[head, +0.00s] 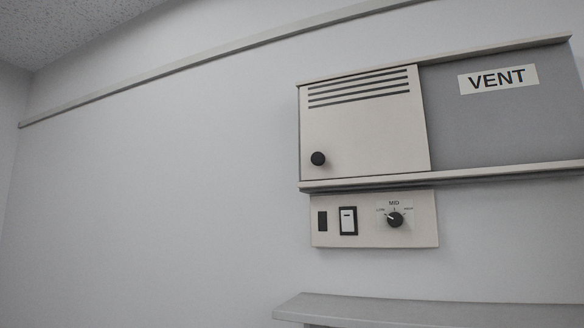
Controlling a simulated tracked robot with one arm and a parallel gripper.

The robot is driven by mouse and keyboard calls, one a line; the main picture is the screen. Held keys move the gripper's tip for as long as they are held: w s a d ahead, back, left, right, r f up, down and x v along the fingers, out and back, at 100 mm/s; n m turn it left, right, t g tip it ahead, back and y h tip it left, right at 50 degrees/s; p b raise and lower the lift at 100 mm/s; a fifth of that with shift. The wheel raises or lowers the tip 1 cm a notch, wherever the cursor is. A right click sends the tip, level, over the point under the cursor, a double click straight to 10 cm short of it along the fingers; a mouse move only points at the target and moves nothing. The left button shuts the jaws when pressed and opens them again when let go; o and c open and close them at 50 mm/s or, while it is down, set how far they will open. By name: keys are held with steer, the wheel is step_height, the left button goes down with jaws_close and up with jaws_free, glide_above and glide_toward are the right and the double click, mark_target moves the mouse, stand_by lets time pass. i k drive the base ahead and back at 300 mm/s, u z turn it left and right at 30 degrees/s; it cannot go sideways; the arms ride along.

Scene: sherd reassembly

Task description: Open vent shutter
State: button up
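The vent shutter (370,135) is a cream panel with several dark slots near its top and a round black knob (318,158) at its lower left. It sits at the left end of a wall frame, between an upper rail (440,57) and a lower rail (450,175). To its right is a grey panel (490,115) with a white label (498,79) reading VENT. What lies behind the shutter is hidden. My gripper does not show in the head view.
Below the frame is a cream control plate (425,222) with a dark rectangle, a white rocker switch (348,220) and a black dial (395,220) marked MID. A grey ledge (430,310) juts out at the bottom right.

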mark_target(371, 124)
steer(key=u, duration=0.05)
steer(key=i, duration=1.55)
steer(key=z, duration=0.15)
